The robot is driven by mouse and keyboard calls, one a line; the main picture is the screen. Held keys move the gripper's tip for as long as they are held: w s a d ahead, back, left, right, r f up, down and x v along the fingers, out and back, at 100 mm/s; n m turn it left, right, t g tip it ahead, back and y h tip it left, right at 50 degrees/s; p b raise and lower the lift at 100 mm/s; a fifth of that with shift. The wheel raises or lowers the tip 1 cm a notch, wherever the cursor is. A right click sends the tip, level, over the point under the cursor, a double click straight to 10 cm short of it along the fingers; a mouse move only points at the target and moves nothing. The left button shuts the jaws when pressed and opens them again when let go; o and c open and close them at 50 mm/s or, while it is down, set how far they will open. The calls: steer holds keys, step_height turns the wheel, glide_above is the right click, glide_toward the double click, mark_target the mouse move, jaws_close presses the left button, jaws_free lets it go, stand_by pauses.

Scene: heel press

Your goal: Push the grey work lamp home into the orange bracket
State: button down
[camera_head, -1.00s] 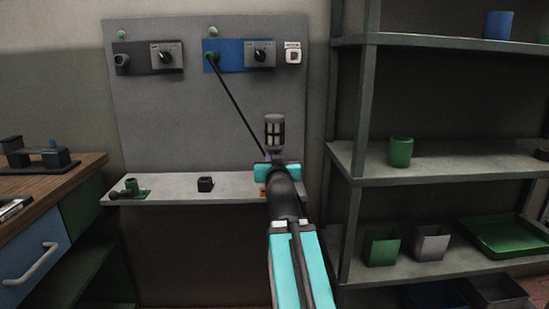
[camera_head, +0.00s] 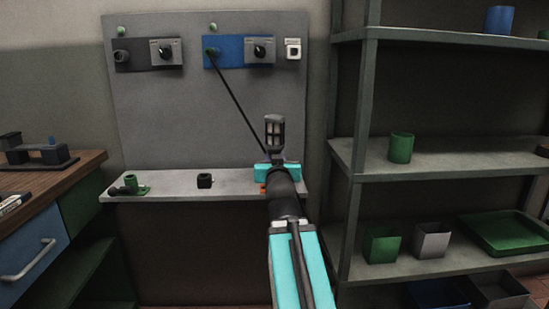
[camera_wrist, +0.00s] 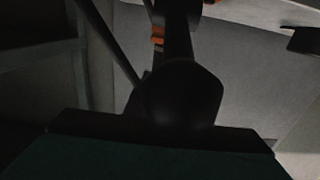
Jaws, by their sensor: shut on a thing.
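The work lamp (camera_head: 275,130) stands roughly upright, its grey caged head showing above my gripper. A black cable runs from it up left to the socket on the blue panel. My gripper (camera_head: 276,168) is shut on the lamp below the head, over the right end of the ledge. Orange also shows in the wrist view (camera_wrist: 158,38), beside a dark shape. My arm hides the lamp's lower end, so I cannot tell how deep it sits in the bracket.
Grey shelving (camera_head: 345,225) stands close on the right. A wooden workbench (camera_head: 75,172) is at left. The cable crosses the board.

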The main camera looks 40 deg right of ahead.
steer(key=c, duration=1.4)
jaws_free()
steer(key=shift+s+a+f+b, duration=0.15)
steer(key=shift+s+a+b, duration=0.3)
steer(key=shift+b, duration=1.4)
steer(key=b+v, duration=0.9)
steer(key=b, duration=0.4)
steer(key=shift+s+b, duration=0.2)
steer(key=shift+b, duration=0.1)
steer(key=shift+b+v, duration=1.55)
steer(key=shift+v, duration=0.1)
